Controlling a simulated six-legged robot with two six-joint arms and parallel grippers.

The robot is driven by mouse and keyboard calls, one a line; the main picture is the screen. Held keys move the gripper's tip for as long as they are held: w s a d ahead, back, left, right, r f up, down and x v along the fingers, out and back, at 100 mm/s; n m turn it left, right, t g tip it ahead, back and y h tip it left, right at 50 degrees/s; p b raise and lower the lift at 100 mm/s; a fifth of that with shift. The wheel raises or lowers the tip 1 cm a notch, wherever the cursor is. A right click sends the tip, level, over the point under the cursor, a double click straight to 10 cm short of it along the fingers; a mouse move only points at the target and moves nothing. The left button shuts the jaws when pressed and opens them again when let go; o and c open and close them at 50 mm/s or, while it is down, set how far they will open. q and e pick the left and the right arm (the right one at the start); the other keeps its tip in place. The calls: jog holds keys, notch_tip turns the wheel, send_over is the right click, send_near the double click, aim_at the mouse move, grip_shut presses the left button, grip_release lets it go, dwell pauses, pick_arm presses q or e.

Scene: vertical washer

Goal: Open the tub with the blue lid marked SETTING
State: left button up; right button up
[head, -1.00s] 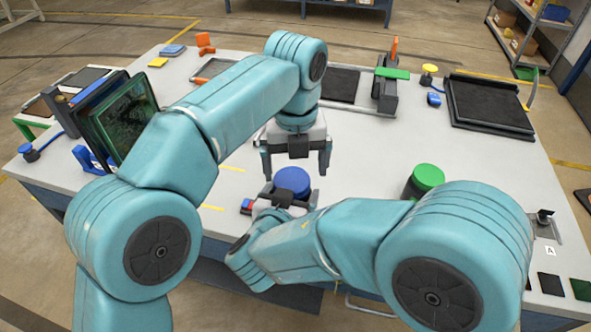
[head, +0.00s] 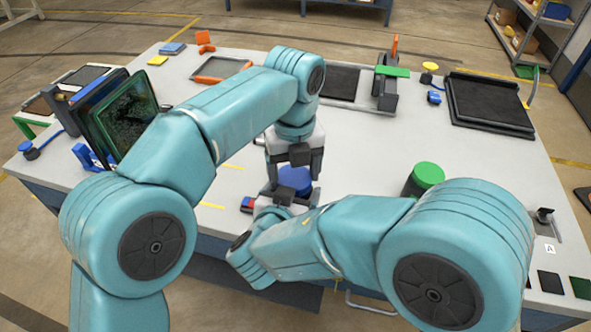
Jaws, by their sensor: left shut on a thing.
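The blue lid (head: 296,181) of a tub shows near the front middle of the table, and the tub's body below it is hidden behind my arm. No lettering on the lid is readable from here. My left gripper (head: 292,172) points straight down from above and is shut on the blue lid, with a finger on either side. My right gripper (head: 284,202) is low on the near side of the tub, just below the lid. Its fingers are mostly hidden, so I cannot tell whether they hold the tub.
A tub with a green lid (head: 428,175) stands to the right, behind my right arm. A small red and blue thing (head: 247,204) lies left of my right gripper. Dark framed panels (head: 125,115) stand at the left. A black tray (head: 487,104) lies at the back right. The table's middle is clear.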

pick_arm(q)
jog(key=shift+d+n, duration=0.4)
jog(key=shift+n, duration=0.5)
jog(key=shift+r, duration=0.1)
